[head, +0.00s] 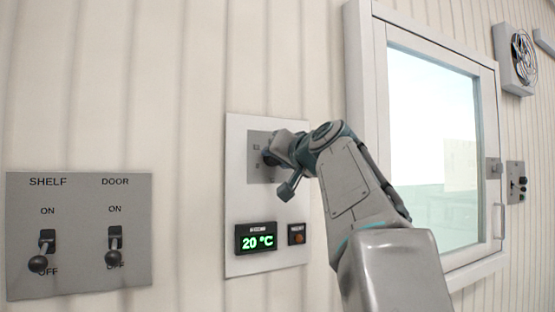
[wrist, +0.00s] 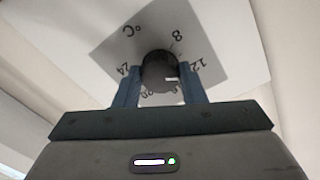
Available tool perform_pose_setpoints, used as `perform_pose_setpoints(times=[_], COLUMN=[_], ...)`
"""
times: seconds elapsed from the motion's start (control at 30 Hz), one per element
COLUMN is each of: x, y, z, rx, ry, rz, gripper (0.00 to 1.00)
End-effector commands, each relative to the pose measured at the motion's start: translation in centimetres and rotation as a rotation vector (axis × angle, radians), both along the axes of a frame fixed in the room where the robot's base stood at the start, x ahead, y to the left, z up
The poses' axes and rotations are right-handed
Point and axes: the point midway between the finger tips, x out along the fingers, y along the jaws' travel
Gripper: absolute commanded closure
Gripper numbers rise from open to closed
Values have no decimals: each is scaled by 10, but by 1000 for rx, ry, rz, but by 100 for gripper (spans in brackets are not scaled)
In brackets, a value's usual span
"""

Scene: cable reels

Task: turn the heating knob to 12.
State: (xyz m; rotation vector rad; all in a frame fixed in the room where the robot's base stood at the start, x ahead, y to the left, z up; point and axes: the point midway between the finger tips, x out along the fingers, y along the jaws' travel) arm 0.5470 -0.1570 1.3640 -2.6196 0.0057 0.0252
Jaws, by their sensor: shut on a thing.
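The heating knob (wrist: 158,70) is dark and round, on a grey dial plate (wrist: 125,40) marked °C, 8, 12 and 24, with another number partly covered below. A short white mark shows on the knob's lower right, below the 12; I cannot tell its exact setting. My gripper (wrist: 160,82) is shut on the knob, one blue finger on each side. In the head view my gripper (head: 272,152) is at the grey dial plate (head: 257,172) and hides most of the knob. A display (head: 256,239) below reads 20 °C in green.
A small box with a brown-orange lamp (head: 297,233) sits right of the display. At left, a grey panel (head: 80,275) holds SHELF and DOOR levers, both down by OFF.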

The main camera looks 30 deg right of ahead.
Motion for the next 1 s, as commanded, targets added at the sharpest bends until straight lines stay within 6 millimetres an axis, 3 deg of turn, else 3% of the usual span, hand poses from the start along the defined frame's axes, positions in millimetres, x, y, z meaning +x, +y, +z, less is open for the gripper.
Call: perform_pose_setpoints(times=[0.2, 0.23, 0.3, 0.67, 0.83, 1.0], x=[0, 0, 0, -4, -25, -63], y=[0, 0, 0, 0, 0, 0], z=[0, 0, 0, 0, 0, 2], rx=[1, 1, 1, 1, 2, 2], ry=[1, 1, 1, 0, -2, -4], rz=[0, 0, 0, 0, 0, 0], gripper=[86, 61, 42, 42, 42, 42])
